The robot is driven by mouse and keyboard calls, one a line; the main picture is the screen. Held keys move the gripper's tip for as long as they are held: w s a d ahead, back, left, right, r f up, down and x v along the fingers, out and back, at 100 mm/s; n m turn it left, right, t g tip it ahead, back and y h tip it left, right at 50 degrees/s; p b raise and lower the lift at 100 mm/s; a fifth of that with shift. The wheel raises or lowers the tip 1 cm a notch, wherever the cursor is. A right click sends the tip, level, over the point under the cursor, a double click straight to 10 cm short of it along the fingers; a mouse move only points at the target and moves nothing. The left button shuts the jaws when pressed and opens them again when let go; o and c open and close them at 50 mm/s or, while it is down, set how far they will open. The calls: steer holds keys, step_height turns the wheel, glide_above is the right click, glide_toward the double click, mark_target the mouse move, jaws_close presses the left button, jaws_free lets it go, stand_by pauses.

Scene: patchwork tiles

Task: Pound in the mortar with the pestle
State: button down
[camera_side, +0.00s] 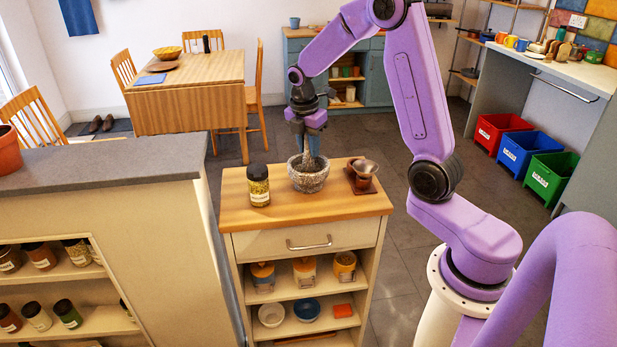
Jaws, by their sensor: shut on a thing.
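The grey speckled stone mortar (309,181) stands on the wooden top of a small cabinet (290,221), near its middle. My gripper (308,146) is above the mortar, pointing down. It is shut on the pestle (309,161), a greyish stone piece whose lower part is inside the mortar's opening. The pestle looks roughly upright. Its upper part is hidden by the fingers, and its lower end is hidden by the mortar's rim, so I cannot tell whether it touches the bottom.
A jar with a black lid (258,186) stands left of the mortar. A brown stand with a metal bowl-like piece (364,172) is close on the right. A grey-topped counter (110,165) is at the left. The cabinet top's front strip is clear.

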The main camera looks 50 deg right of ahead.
stand_by(0.3)
steer(key=shift+f, duration=1.5)
steer(key=shift+r, duration=1.55)
steer(key=shift+r, duration=0.1)
steer(key=shift+r, duration=3.25)
